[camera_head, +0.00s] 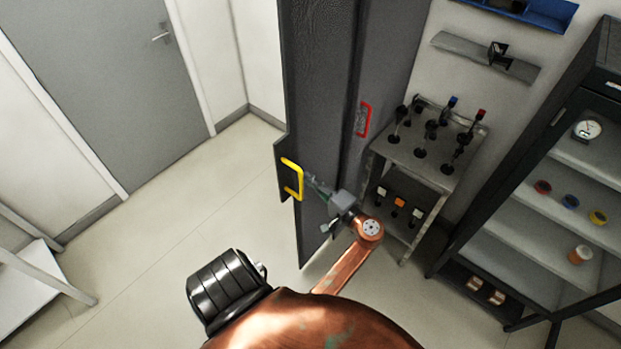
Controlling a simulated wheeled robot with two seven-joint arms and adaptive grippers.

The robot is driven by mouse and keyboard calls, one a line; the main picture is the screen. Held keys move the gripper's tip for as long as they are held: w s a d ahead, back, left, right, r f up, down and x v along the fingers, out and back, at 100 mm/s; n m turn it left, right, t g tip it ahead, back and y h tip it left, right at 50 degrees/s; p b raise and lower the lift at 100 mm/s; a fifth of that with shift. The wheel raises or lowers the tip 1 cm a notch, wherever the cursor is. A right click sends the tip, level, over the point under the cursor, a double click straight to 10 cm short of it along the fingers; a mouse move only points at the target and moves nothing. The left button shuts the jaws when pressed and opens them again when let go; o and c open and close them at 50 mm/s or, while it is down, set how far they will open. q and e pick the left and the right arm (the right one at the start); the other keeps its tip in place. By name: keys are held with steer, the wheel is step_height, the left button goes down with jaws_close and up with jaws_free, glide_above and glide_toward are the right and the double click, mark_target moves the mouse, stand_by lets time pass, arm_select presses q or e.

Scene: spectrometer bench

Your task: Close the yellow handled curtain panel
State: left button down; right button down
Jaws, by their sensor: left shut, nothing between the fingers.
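The yellow-handled curtain panel (315,130) is a tall dark grey panel in the middle of the head view. Its yellow handle (297,179) is a U-shaped bar on a dark plate at the panel's left edge. My left gripper (312,186) is shut and empty, with its fingertips just right of the handle, in front of the panel. I cannot tell whether the fingertips touch the panel or the handle. My right gripper is not in view.
A grey panel with a red handle (363,119) stands just right of the yellow-handled one. A metal cart (440,170) with several small knobbed parts and a dark glass-fronted cabinet (470,215) stand at right. Open floor (190,200) lies at left, before a grey door (95,80).

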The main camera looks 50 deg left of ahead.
arm_select(q)
step_height(320, 180, up, 10)
steer(key=d+f+m+t+h+p, duration=0.1)
steer(key=d+f+m+t+p, duration=0.5)
steer(key=d+f, duration=0.55)
steer(key=w+a+f+n+p, duration=0.1)
steer(key=w+a+n+p, duration=0.15)
steer(key=a, duration=0.85)
steer(key=s+m+p, duration=0.1)
steer(key=s+p, duration=0.1)
steer(key=s, duration=0.1)
steer(key=shift+s+f+t, duration=0.1)
steer(key=shift+f+t, duration=0.1)
steer(key=shift+t, duration=0.2)
steer(key=shift+s+d, duration=0.15)
